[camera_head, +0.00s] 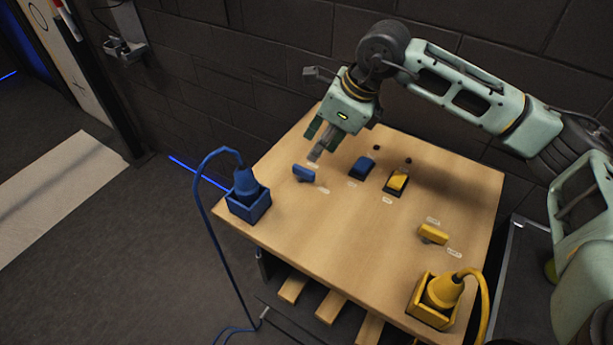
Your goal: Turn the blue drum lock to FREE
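The blue drum lock appears as a small blue knob (303,173) at the left part of the wooden table top. Small white labels lie beside it, one behind and one in front; their words are too small to read. My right gripper (312,150) points down just above and behind the blue knob. Its two fingers look apart, with nothing seen between them, and the tips seem clear of the knob. My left gripper is not in view.
A blue switch (362,167) and a yellow switch (396,182) sit right of the knob. A yellow knob (433,234) is further right. A blue plug (246,184) and a yellow plug (444,291) stand in boxes at the table's front, with trailing cables. The table (340,235) is clear mid-front.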

